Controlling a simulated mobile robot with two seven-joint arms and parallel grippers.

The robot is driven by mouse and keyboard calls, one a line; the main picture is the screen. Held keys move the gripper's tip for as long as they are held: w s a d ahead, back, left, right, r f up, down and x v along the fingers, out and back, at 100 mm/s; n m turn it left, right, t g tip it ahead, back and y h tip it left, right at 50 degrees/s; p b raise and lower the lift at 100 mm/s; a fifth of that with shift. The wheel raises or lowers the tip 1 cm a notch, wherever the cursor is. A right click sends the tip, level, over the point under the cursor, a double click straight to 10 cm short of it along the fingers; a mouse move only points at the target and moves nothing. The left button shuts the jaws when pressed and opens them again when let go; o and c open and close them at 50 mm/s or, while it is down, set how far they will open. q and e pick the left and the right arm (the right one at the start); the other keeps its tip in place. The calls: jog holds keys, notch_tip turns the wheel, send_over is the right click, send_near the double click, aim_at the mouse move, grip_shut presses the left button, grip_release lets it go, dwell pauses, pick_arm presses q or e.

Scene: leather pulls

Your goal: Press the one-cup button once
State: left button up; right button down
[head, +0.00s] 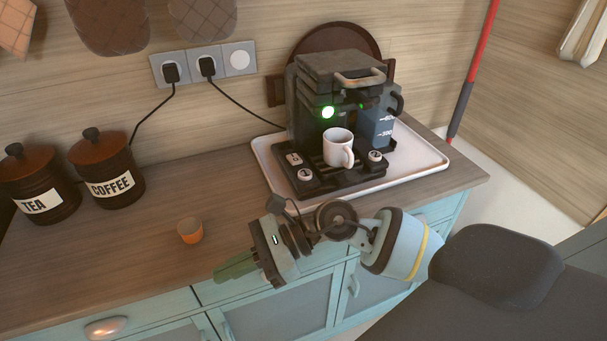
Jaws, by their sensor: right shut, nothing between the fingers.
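The dark coffee machine (338,85) stands on a white tray (433,160) at the back right of the counter. My right gripper (231,270) is shut and empty over the counter's front edge, left of and nearer than the machine, touching no button.
A small orange cup (190,230) stands on the counter left of my right gripper. TEA (40,185) and COFFEE (110,172) canisters stand at the left. Cords run from the wall sockets (203,64). A blue-grey water container (377,128) is at the machine's right.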

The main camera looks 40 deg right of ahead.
jog(key=w+d+n+h, duration=0.2)
jog(key=d, duration=0.1)
jog(key=w+d+r+n+t+h, duration=0.1)
jog(key=w+d+n+h, duration=0.1)
jog(key=d+n+h, duration=0.1)
jog(key=w+d+n+h, duration=0.2)
jog(key=w+d, duration=0.1)
jog(key=shift+w+d+r+n+t+h+b, duration=0.1)
jog(key=shift+d+r+n+t+h+b, duration=0.2)
jog(key=shift+d+r, duration=0.05)
pick_arm(q)
jog(key=shift+s+f+b, duration=0.3)
jog(key=shift+s+f, duration=0.15)
jog(key=shift+f, duration=0.35)
pick_arm(e)
jog(key=w+d+r+n+t+h, duration=0.1)
jog(key=w+d+r+t+h, duration=0.1)
jog(key=d+r+h, duration=0.2)
jog(key=w+d+r+n+t+h, duration=0.1)
jog(key=w+d+r+t+h, duration=0.1)
jog(key=d+r, duration=0.4)
jog(key=w+d+h, duration=0.1)
jog(key=d+h, duration=0.1)
jog(key=d, duration=0.3)
jog(key=shift+w+r, duration=0.2)
jog(key=shift+w, duration=0.05)
